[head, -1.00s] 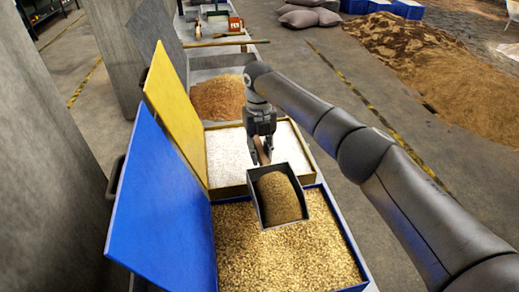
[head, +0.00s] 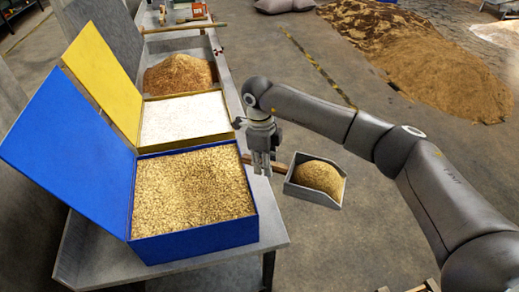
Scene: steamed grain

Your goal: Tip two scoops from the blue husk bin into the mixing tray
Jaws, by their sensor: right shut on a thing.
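The blue husk bin (head: 195,241) stands on the grey bench with its blue lid (head: 70,150) open to the left. It is full of pale golden husk. My right gripper (head: 262,170) is shut on the wooden handle of a grey scoop (head: 311,195). The scoop holds a mound of husk and is roughly level. It is to the right of the blue bin, out past the bench edge above the floor. My left gripper is not in view. I do not see a thing that is clearly the mixing tray.
A yellow-lidded bin (head: 187,120) of white material stands behind the blue one. Beyond it is a grey container with a brown heap (head: 179,75). A long wooden-handled tool (head: 183,27) lies farther back. Large brown piles (head: 410,50) lie on the floor at the right.

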